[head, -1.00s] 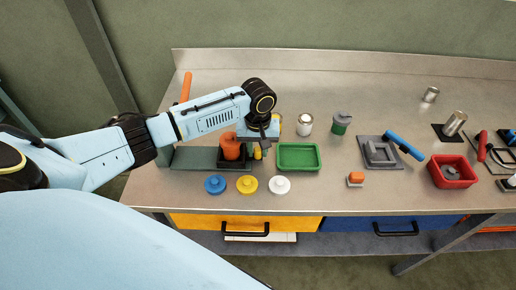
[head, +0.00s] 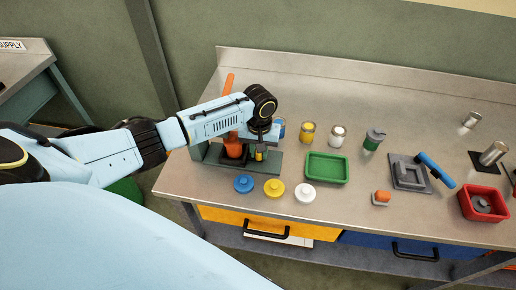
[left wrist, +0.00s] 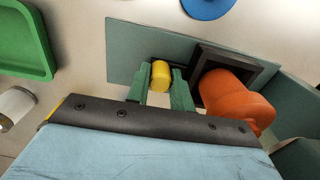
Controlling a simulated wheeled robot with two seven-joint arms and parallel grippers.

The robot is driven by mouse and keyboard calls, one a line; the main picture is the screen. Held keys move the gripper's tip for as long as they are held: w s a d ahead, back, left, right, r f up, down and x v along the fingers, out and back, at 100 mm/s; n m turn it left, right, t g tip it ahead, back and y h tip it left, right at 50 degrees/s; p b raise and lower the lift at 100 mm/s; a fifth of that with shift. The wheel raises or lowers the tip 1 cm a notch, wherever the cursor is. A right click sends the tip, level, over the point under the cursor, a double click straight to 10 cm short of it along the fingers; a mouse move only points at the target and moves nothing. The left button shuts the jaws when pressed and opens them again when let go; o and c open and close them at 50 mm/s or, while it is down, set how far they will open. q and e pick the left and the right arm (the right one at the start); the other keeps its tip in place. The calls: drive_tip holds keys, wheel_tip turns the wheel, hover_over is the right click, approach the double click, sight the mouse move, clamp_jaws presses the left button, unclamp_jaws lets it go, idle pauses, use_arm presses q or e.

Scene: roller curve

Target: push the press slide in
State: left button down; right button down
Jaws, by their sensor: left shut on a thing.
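The press stands at the bench's left end, with a dark green base (head: 268,168) and an orange lever (head: 229,85). An orange rounded part (head: 234,149) sits close to its upright; the left wrist view shows this part (left wrist: 232,98) over a black square frame (left wrist: 205,66). My left gripper (head: 259,150) is over the right part of the base. In the left wrist view its two green fingers (left wrist: 160,88) are closed on a yellow knob (left wrist: 160,74), beside the frame. How the knob joins the slide is hidden. My right gripper is not in view.
A green tray (head: 327,180) lies right of the press. Blue (head: 243,183), yellow (head: 273,187) and white (head: 305,193) lids lie in front. Yellow (head: 308,133) and white (head: 338,135) jars stand behind. A red bin (head: 464,202) is far right.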

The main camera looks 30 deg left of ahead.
use_arm(q)
drive_tip(key=shift+w, duration=0.1)
drive_tip(key=c, duration=1.5)
unclamp_jaws()
wheel_tip(320, 180, up, 14)
drive_tip(key=shift+f, duration=0.25)
drive_tip(key=shift+c, duration=0.3)
